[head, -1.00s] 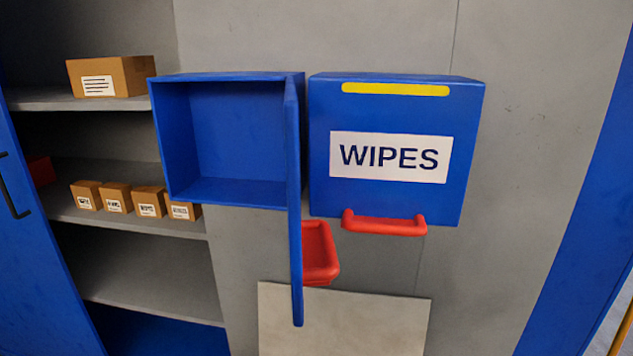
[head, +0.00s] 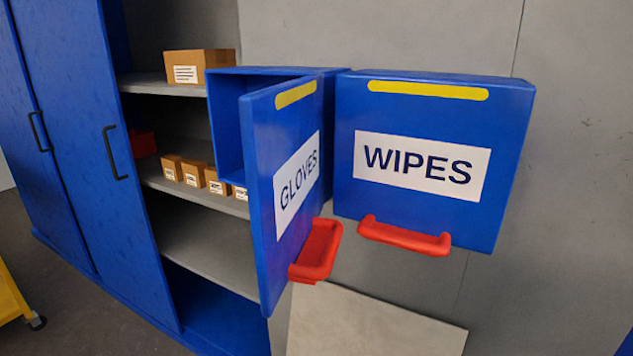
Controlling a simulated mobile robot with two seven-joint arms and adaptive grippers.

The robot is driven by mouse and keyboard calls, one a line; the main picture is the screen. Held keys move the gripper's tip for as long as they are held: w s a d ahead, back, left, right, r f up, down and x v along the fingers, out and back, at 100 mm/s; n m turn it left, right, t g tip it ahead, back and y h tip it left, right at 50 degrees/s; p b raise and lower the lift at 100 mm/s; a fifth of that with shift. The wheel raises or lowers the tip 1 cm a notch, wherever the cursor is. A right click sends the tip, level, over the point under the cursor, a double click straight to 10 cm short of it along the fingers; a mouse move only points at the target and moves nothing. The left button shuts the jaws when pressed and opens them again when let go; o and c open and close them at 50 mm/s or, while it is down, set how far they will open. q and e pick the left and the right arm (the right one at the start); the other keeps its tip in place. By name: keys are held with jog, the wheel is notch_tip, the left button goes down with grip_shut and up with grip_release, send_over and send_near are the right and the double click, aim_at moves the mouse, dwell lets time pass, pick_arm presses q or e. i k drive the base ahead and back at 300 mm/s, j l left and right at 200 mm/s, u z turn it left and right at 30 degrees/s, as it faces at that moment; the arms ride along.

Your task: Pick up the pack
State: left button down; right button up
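Nothing in view can be made out for certain as the pack. A blue wall box marked GLOVES has its door (head: 262,230) standing open, with a red handle (head: 318,250). The door covers most of the opening, and only a strip of the blue interior (head: 228,125) shows. To its right, the blue WIPES box (head: 430,115) is shut, with a red handle (head: 405,236) at its lower edge. Several small labelled cartons (head: 193,174) stand in a row on a shelf at left. Neither gripper is in view.
A larger carton (head: 198,66) sits on the upper shelf (head: 150,87). A red object (head: 143,143) is partly hidden on the middle shelf. Blue cabinet doors (head: 75,180) stand at left. A yellow cart (head: 10,296) is at lower left. A pale panel (head: 375,325) is below the boxes.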

aim_at(193, 170)
jog(key=l+u, duration=0.25)
jog(key=l, duration=0.15)
jog(key=k+l+u, duration=0.25)
jog(key=l+u, duration=0.25)
jog(key=l, duration=0.2)
jog(key=k+l+u, duration=0.25)
jog(key=i+j+z, duration=0.15)
jog(key=j, duration=0.4)
jog(key=i+j+z, duration=0.2)
jog(key=j, duration=0.4)
jog(key=j+z, duration=0.15)
jog(key=j, duration=0.4)
jog(key=k, duration=0.05)
